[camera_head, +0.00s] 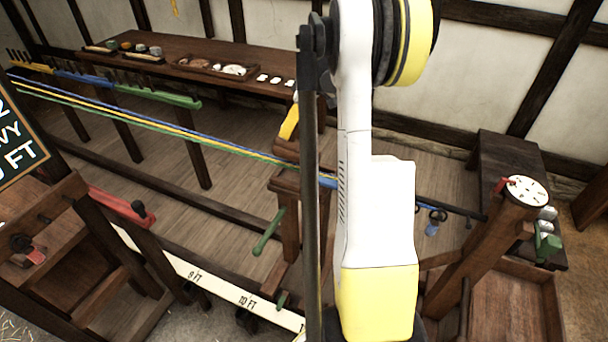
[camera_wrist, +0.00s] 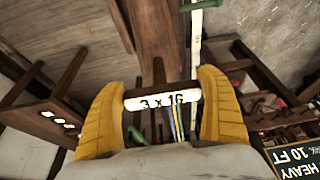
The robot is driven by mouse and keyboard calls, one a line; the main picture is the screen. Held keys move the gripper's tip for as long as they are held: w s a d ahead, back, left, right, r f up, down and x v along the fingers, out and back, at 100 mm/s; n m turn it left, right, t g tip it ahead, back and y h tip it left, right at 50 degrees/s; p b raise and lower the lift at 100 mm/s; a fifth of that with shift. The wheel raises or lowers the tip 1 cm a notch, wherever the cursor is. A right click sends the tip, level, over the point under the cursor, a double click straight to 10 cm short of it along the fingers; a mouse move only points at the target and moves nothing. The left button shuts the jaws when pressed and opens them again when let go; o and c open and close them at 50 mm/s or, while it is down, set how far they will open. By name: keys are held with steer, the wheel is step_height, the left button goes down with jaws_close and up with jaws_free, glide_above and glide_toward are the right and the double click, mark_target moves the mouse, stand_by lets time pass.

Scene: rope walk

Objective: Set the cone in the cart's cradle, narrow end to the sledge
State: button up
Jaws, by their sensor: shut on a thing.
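My gripper is mostly hidden behind my arm and a dark upright in the head view; one yellow finger (camera_head: 289,122) shows there. The wooden stand with a white dial at right looks like the sledge (camera_head: 478,255).
Blue, yellow and green strands (camera_head: 165,122) stretch from the left towards the cart. A long bench (camera_head: 215,55) stands behind. A white scale strip (camera_head: 205,280) marked in feet runs in front.

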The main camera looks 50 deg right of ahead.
mark_target(300, 148)
steer(key=shift+s+d+f, duration=0.1)
steer(key=shift+s+d, duration=0.1)
steer(key=shift+d, duration=0.3)
steer(key=shift+s+d+f, duration=0.1)
steer(key=shift+s+d, duration=0.05)
steer(key=shift+d, duration=0.3)
step_height(300, 148, down, 6)
steer(key=shift+r+b, duration=0.2)
steer(key=shift+b, duration=0.3)
step_height(300, 148, down, 4)
steer(key=shift+f+b, duration=0.1)
steer(key=shift+b, duration=0.25)
